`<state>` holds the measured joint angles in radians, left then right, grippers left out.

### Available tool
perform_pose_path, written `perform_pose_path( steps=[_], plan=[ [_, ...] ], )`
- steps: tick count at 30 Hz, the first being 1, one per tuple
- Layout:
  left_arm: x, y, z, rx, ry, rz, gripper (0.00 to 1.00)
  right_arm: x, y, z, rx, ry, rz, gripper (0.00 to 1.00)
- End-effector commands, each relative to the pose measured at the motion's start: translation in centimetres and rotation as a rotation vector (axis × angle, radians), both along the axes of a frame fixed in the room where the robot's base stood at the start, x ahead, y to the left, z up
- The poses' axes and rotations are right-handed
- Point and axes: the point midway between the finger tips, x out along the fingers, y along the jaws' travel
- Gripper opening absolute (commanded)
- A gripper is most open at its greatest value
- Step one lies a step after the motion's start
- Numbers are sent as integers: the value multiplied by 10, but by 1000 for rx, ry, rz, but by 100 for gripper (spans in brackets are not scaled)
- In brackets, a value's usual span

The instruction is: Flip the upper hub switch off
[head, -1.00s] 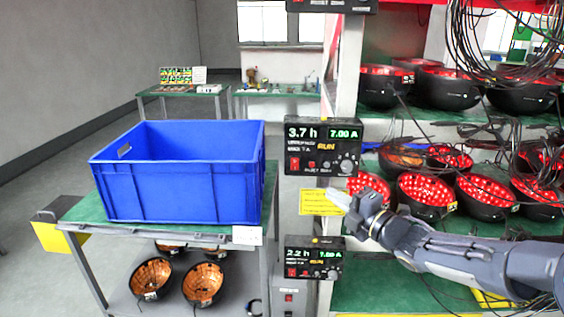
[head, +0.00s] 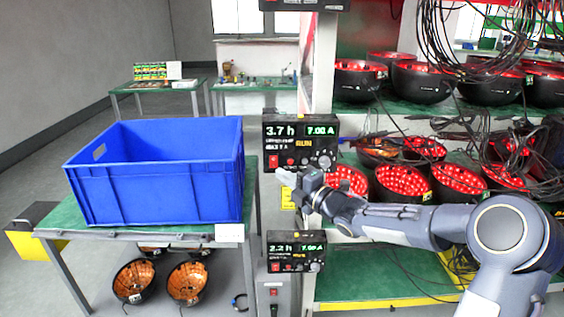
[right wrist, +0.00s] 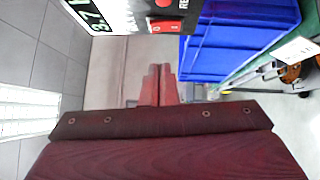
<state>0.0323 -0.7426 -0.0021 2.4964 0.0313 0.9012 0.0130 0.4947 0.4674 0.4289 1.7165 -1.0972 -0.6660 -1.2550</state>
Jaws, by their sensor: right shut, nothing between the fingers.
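A black hub box (head: 299,150) with a lit display reading 3.7 h and 7.00 A hangs on the rack post. Its red rocker switch (head: 274,161) is at the lower left of its face and also shows in the right wrist view (right wrist: 165,25). A second hub box (head: 295,258), reading 2.2 h, is below it. My right gripper (head: 281,176) is shut and empty, its tips just below the red switch, with no clear contact. In the right wrist view its fingertips (right wrist: 158,85) are together, apart from the switch. My left gripper is not in view.
A blue crate (head: 160,188) stands on a green-topped cart left of the hubs. Red-lit bowls (head: 403,182) and loose black cables (head: 480,40) fill the shelves at right. A yellow label (head: 287,197) is partly behind my gripper. Another box (head: 304,5) is cut off at the top.

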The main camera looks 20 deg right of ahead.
Motion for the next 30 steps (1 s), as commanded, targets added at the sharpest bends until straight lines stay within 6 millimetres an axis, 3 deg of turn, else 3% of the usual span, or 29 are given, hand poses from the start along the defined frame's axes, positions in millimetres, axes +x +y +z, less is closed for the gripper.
perform_pose_path(
  steps=[2,9,30],
  plan=[
    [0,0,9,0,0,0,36,14,7,4,3,2,1,0],
    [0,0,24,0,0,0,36,42,-4,7,1,0,0,0],
    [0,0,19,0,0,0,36,51,-8,8,0,0,-1,0]
  ],
)
